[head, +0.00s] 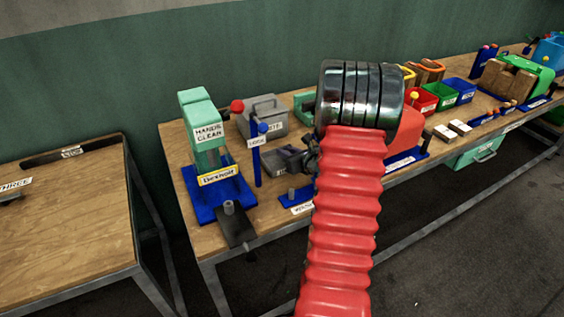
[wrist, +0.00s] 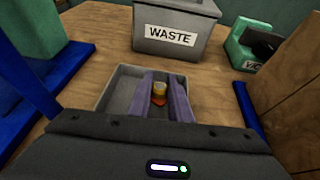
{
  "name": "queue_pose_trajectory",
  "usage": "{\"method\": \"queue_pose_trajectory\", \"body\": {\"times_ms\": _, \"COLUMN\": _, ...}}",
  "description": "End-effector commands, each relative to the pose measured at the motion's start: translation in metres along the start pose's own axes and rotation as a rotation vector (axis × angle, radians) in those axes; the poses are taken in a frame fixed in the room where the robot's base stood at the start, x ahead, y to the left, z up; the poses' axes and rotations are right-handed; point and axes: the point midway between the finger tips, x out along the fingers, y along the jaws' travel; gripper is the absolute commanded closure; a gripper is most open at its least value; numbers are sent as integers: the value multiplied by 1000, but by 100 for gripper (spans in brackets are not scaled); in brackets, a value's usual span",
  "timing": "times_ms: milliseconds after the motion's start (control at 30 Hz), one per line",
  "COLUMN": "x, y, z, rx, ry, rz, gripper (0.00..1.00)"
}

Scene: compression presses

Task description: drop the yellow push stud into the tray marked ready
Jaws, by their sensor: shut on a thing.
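A small grey open tray (wrist: 122,84) lies beneath and around the fingers in this view. No marking on it is readable there. In the head view the grey tray (head: 287,159) is partly hidden by my arm, and the stud is not visible.
A grey bin marked WASTE (wrist: 170,37) stands behind the tray. Red (head: 421,98), green and blue bins stand farther right.

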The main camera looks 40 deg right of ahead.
Motion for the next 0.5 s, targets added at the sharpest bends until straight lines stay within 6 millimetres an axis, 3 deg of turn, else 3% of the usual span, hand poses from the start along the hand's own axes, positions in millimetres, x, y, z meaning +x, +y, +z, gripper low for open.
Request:
{"method": "queue_pose_trajectory", "body": {"times_ms": 200, "x": 0, "y": 0, "z": 0, "rx": -1, "ry": 0, "rz": 1, "gripper": 100}}
{"method": "queue_pose_trajectory", "body": {"times_ms": 233, "x": 0, "y": 0, "z": 0, "rx": -1, "ry": 0, "rz": 1, "gripper": 80}}
{"method": "queue_pose_trajectory", "body": {"times_ms": 500, "x": 0, "y": 1, "z": 0, "rx": -1, "ry": 0, "rz": 1, "gripper": 61}}
